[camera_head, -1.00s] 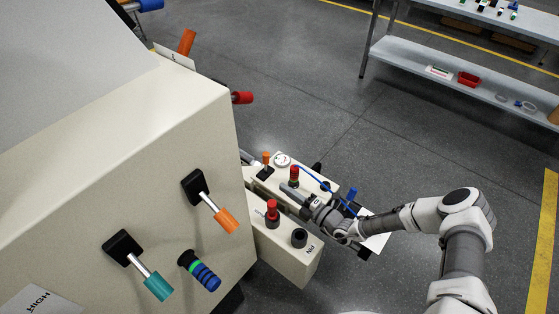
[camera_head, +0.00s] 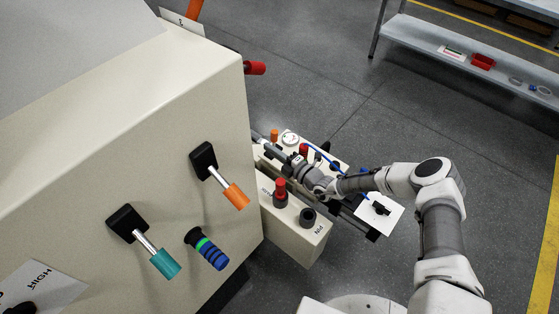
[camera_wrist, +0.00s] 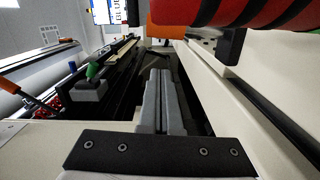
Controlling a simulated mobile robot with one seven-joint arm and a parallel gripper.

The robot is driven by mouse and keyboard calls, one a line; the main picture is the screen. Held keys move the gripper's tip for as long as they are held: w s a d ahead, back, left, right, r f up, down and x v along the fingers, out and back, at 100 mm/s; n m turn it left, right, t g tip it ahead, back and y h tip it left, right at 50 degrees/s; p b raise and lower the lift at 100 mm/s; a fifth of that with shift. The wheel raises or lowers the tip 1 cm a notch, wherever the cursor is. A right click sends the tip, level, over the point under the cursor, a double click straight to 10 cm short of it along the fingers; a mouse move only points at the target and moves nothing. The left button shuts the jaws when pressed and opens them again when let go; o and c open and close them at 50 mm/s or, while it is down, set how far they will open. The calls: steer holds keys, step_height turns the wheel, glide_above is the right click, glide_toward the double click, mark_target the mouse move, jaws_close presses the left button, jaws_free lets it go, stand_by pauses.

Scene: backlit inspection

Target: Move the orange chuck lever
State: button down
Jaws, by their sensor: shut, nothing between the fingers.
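Several orange-handled parts show in the head view; I cannot tell from the frames which is the chuck lever. One orange lever (camera_head: 236,195) slants down from a black mount on the cream machine's front face. A small upright orange handle (camera_head: 274,135) stands on the low unit behind, close to my gripper (camera_head: 270,146). Another orange handle (camera_head: 194,10) rises at the machine's top edge. In the wrist view my gripper (camera_wrist: 161,92) is shut and empty, its grey fingers together. An orange part (camera_wrist: 166,14) shows ahead of them, partly behind a large red handle; contact cannot be told.
The red handle (camera_wrist: 250,12) is very close above right of the fingers. A red knob (camera_head: 280,190) and black knob (camera_head: 308,217) stand on the low block. A teal lever (camera_head: 165,263) and blue knob (camera_head: 212,256) project from the machine.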

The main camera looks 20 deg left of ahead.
mark_target(274, 141)
steer(key=shift+w+d+f+b, duration=0.1)
steer(key=shift+w+d+b, duration=0.1)
steer(key=shift+w, duration=0.55)
steer(key=shift+w+d+b, duration=0.1)
steer(key=shift+w+b, duration=0.05)
steer(key=shift+w, duration=0.55)
steer(key=shift+w+f+b, duration=0.1)
steer(key=shift+w+b, duration=0.1)
steer(key=shift+b, duration=0.15)
steer(key=shift+w+b, duration=0.3)
steer(key=shift+r, duration=0.2)
steer(key=shift+s+d, duration=0.1)
steer(key=shift+s, duration=0.05)
